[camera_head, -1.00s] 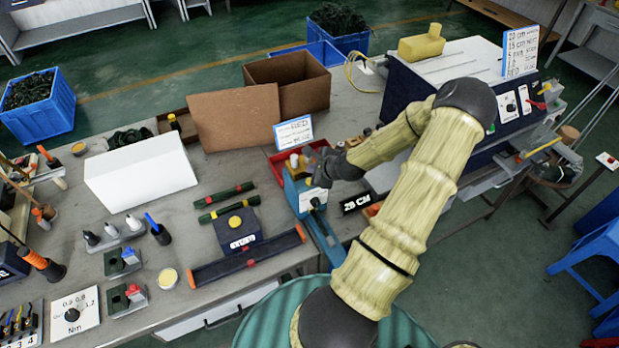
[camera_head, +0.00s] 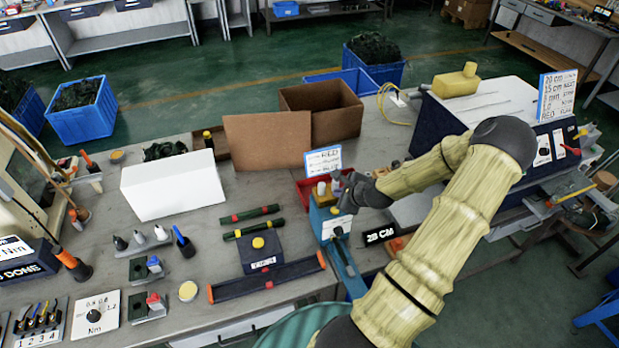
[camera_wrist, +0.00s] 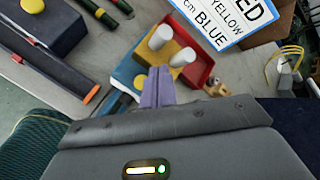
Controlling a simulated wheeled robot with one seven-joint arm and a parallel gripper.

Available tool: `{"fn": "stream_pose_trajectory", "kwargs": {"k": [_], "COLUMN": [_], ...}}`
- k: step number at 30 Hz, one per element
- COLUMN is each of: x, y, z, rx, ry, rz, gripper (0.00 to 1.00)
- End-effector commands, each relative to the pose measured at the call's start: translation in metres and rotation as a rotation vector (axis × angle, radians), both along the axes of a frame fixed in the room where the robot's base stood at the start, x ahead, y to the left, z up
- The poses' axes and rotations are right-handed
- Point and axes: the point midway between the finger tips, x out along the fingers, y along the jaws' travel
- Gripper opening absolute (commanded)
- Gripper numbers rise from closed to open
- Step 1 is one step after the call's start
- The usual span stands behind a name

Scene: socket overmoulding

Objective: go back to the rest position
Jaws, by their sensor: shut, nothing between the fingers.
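My gripper (camera_wrist: 157,88) shows in the wrist view as two purple-grey fingers pressed together, with nothing between them. In the head view my gripper (camera_head: 346,192) is above the blue device and beside the red bin, at the end of my yellowish arm. The blue device (camera_head: 327,215) stands just left of and below my gripper. Whether the fingers touch anything is hard to tell.
A sign (camera_head: 322,160) stands behind the red bin. An open cardboard box (camera_head: 318,112) and a white box (camera_head: 172,185) are on the bench to the left. A dark machine (camera_head: 428,130) with a white top is at the right, close to my arm. The floor right of the bench is mostly clear.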

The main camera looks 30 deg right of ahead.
Motion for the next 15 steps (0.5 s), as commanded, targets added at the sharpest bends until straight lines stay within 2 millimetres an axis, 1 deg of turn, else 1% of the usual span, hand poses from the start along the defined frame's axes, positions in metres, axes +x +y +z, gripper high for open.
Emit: {"fn": "stream_pose_trajectory", "kwargs": {"k": [5, 8, 11, 14, 15], "x": [0.000, 0.001, 0.003, 0.004, 0.004], "y": [0.000, 0.005, 0.020, 0.044, 0.055], "z": [0.000, 0.001, 0.001, 0.004, 0.006], "rx": [-0.001, -0.015, -0.062, -0.142, -0.183], "ry": [0.000, 0.010, 0.047, 0.107, 0.133], "rz": [0.001, 0.027, 0.109, 0.250, 0.321], "gripper": [0.00, 0.00, 0.00, 0.00, 0.00]}}
